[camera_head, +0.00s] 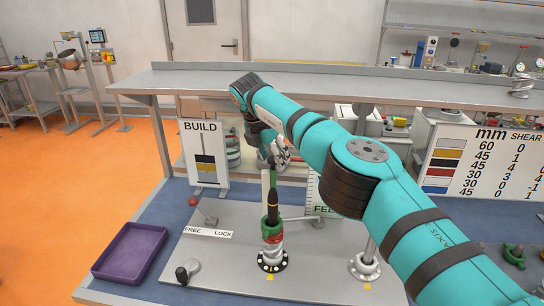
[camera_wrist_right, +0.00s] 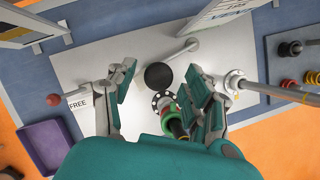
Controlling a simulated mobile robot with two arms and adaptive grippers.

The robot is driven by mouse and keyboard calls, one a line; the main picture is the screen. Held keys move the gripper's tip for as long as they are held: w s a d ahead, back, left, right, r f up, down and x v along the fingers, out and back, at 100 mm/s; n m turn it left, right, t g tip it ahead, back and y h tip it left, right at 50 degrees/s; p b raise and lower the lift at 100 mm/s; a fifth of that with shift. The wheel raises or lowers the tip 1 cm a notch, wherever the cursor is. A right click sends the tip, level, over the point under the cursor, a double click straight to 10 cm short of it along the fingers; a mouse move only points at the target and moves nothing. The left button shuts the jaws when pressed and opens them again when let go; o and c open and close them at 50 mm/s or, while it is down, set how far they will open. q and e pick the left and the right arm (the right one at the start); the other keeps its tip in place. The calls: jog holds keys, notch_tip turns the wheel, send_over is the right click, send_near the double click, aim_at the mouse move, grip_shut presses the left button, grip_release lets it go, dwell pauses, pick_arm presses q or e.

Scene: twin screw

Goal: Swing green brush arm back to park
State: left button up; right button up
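My right gripper (camera_head: 270,162) hangs pointing down above the left post, its arm reaching in from the right. In the right wrist view it (camera_wrist_right: 160,92) is open, its two fingers well apart. A black ball (camera_wrist_right: 160,76) shows between them, not visibly gripped; I cannot tell how far below it is. The left post stands upright with a green collar (camera_head: 272,224), red and pale parts below and a dark tapered tip (camera_head: 272,202). Its coloured parts also show in the wrist view (camera_wrist_right: 175,121), beside the right finger. My left gripper is out of view.
A red-knobbed lever (camera_head: 193,202) stands by the FREE/LOCK label. A black-knobbed crank (camera_head: 182,273) is at the front and a purple tray (camera_head: 130,252) at left. A second post (camera_head: 364,265) stands at right. The BUILD sign (camera_head: 205,155) and a raised shelf (camera_head: 340,84) are behind.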

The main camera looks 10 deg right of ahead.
jog(key=shift+r, duration=0.15)
jog(key=v, duration=1.1)
jog(key=shift+a+r, duration=0.2)
jog(key=shift+r, duration=0.1)
jog(key=shift+s, duration=0.15)
